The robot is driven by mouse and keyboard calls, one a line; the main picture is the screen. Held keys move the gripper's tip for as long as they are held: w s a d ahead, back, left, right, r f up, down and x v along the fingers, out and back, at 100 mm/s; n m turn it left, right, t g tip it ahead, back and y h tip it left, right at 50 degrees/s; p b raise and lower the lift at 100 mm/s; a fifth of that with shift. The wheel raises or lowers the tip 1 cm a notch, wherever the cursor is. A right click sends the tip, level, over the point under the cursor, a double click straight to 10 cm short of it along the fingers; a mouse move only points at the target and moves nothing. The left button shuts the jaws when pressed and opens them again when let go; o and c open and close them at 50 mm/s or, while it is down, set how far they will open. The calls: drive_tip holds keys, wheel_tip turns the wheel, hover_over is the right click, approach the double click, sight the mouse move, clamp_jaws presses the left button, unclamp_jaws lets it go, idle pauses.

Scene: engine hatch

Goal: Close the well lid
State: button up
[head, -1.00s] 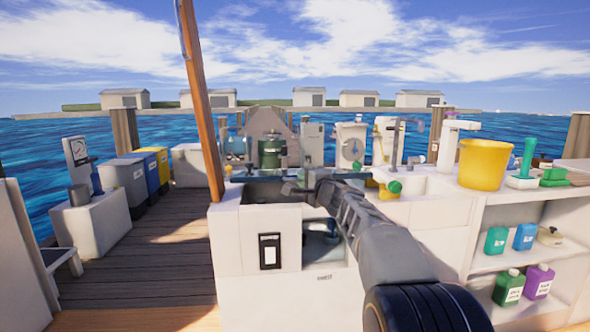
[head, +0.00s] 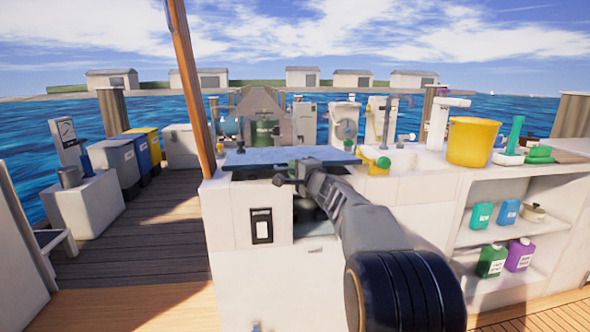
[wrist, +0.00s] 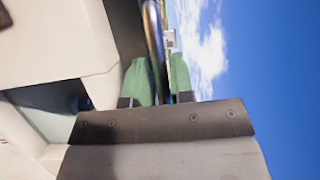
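My gripper (head: 288,172) is at the lid's near edge, in front of the white counter. In the wrist view, the two green fingertips (wrist: 160,82) stand close together with a shiny metal bar (wrist: 154,35) between them, apparently part of the lid.
A wooden post (head: 190,80) rises beside the counter's left end. A yellow bucket (head: 473,141), a yellow-green fitting (head: 376,163) and taps stand on the counter to the right. Shelves with bottles (head: 491,260) are below. The deck (head: 140,225) at left is open.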

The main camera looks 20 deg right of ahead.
drive_tip(key=shift+s, duration=0.1)
drive_tip(key=s+d+p, duration=0.1)
drive_tip(key=s, duration=1.2)
drive_tip(key=shift+s+d+f, duration=0.2)
drive_tip(key=shift+s+d, duration=0.1)
drive_tip(key=shift+d, duration=0.1)
drive_tip(key=shift+c, duration=0.5)
